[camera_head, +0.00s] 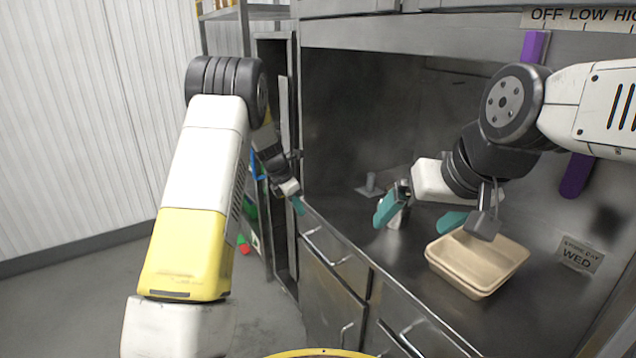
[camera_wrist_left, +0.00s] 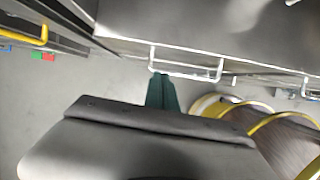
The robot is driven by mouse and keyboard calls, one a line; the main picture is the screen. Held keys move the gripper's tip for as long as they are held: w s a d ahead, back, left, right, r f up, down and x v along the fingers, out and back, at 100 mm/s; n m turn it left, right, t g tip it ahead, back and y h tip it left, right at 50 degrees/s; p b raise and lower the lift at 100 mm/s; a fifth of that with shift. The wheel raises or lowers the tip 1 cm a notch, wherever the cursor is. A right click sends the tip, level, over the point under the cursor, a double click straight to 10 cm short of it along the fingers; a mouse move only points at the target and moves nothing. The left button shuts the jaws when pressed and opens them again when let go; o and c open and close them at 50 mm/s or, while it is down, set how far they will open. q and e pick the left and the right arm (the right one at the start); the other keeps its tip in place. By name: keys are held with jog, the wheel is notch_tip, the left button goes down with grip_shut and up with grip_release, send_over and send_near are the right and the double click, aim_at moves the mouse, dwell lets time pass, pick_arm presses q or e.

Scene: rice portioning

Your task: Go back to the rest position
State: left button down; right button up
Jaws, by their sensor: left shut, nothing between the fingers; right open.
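My left gripper (camera_head: 298,204) hangs in front of the counter's left front corner, its teal fingers together and empty. In the left wrist view its teal fingers (camera_wrist_left: 161,92) are closed, with floor and drawer fronts beyond. My right gripper (camera_head: 420,213) is above the counter with its teal fingers spread apart. Nothing shows between them. A beige rectangular container (camera_head: 478,262) sits on the counter just right of the right gripper, partly covered by my right wrist.
The steel counter (camera_head: 400,252) has drawers with handles (camera_head: 345,335) in front. A "WED" label (camera_head: 580,254) lies right of the container.

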pick_arm(q)
jog(key=s+a+r+m+t, duration=0.1)
jog(key=s+a+r+m, duration=0.2)
jog(key=s+r+m, duration=1.2)
jog(key=s+a+r+m+t, duration=0.1)
jog(key=s+r+m, duration=0.1)
jog(key=s, duration=0.6)
jog(key=s+a+r+m+y, duration=0.1)
jog(key=s+r+m, duration=0.2)
jog(key=s, duration=0.5)
jog(key=s+r+m+t, duration=0.1)
jog(key=s+r+m, duration=0.2)
jog(key=s, duration=0.5)
jog(key=shift+s+a+m+t, duration=0.3)
jog(key=shift+a+m, duration=0.1)
jog(key=shift+m, duration=0.4)
jog(key=shift+r, duration=0.1)
